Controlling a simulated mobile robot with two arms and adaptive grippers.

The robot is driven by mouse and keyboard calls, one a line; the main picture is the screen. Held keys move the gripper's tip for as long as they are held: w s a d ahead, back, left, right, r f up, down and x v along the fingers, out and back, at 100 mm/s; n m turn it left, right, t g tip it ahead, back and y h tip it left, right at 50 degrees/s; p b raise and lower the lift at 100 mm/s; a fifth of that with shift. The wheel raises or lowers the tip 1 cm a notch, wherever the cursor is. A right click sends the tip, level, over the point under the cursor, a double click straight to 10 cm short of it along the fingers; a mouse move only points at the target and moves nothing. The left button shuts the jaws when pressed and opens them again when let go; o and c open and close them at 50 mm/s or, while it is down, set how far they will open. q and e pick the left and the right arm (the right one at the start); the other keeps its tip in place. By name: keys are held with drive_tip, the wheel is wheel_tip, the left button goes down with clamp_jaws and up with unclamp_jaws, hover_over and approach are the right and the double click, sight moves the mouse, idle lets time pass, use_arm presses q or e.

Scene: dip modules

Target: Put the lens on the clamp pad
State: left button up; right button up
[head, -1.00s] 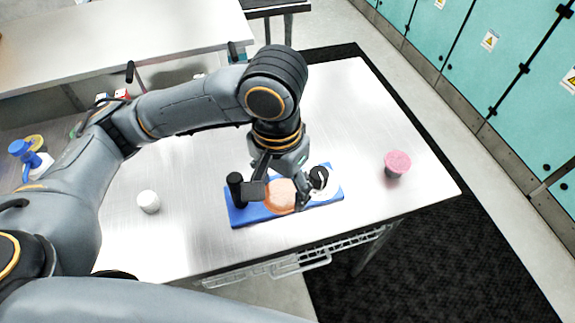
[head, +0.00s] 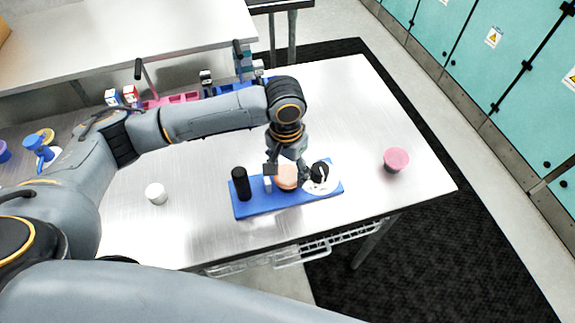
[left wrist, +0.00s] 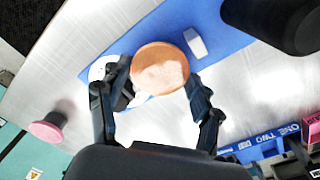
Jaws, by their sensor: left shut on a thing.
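My left gripper (head: 288,172) points down over the blue base (head: 262,206) on the table. It is shut on an orange disc (head: 286,181), which I take for the lens. In the left wrist view the disc (left wrist: 160,68) sits between the two fingertips, with the blue base (left wrist: 219,30) behind it. I cannot tell whether the disc touches the base. A small white block (head: 267,184) stands left of the disc. A white round piece (head: 322,187) with a black part lies to its right. Which piece is the clamp pad is unclear. My right gripper is out of view.
A black cylinder (head: 241,184) stands at the base's left end. A pink-topped piece (head: 396,159) stands to the right, a white cylinder (head: 156,193) to the left. Pink and blue racks (head: 172,99) line the back. The table between them is mostly bare.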

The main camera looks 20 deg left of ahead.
sight(286, 175)
use_arm(q)
drive_tip(key=shift+f, duration=0.1)
drive_tip(key=o, duration=0.7)
drive_tip(key=shift+o, duration=1.1)
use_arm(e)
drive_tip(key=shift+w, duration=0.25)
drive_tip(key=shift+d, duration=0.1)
use_arm(q)
wheel_tip(286, 175, up, 12)
drive_tip(key=b, duration=0.2)
drive_tip(key=shift+a, duration=0.15)
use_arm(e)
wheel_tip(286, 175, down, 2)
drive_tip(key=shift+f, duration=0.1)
